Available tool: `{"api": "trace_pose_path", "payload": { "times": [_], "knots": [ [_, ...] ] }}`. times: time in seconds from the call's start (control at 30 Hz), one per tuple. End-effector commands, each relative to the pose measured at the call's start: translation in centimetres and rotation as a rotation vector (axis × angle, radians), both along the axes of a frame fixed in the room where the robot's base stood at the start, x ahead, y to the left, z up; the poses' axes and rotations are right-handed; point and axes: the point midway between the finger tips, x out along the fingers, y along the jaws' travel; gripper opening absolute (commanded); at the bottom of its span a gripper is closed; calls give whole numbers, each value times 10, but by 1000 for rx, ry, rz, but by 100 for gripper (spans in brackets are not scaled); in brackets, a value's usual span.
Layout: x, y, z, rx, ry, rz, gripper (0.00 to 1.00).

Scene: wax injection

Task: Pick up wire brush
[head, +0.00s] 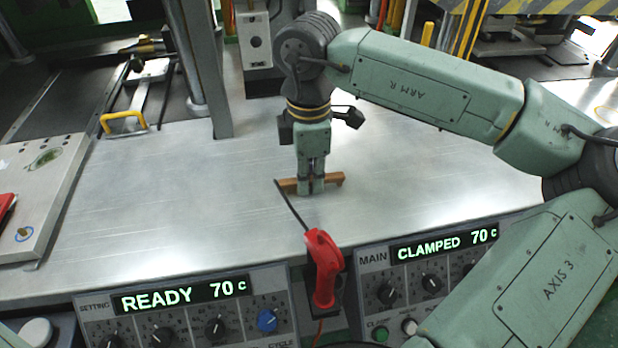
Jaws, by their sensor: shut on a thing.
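The wire brush (329,182) shows as a brown, wooden-looking bar on the metal table, near its front edge in the middle of the head view. My gripper (311,187) points straight down over it, with its fingers shut around the middle of the bar. Both ends of the bar stick out to either side of the fingers. The fingers hide its middle, and I cannot make out its bristles. The bar is at or just above the table surface; I cannot tell which.
A red-handled tool (324,262) with a thin dark rod stands close in front, its rod reaching up beside the brush's left end. Control panels (190,312) line the front edge. A metal post (207,75) stands behind left.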

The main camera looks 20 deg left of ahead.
Motion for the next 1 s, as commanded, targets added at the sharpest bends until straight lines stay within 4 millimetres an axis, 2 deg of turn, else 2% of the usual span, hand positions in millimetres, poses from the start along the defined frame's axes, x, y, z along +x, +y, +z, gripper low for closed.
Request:
{"api": "trace_pose_path", "payload": {
  "times": [0.17,0.4,0.6,0.73,0.97,1.0],
  "knots": [
    [1,0,11,0,-2,-3,0],
    [1,0,58,-1,-4,-4,0],
    [1,0,90,-1,-2,-2,0],
    [0,0,99,0,0,0,0],
    [0,0,100,0,0,0,0],
    [0,0,100,0,0,0,12]
  ]
}}
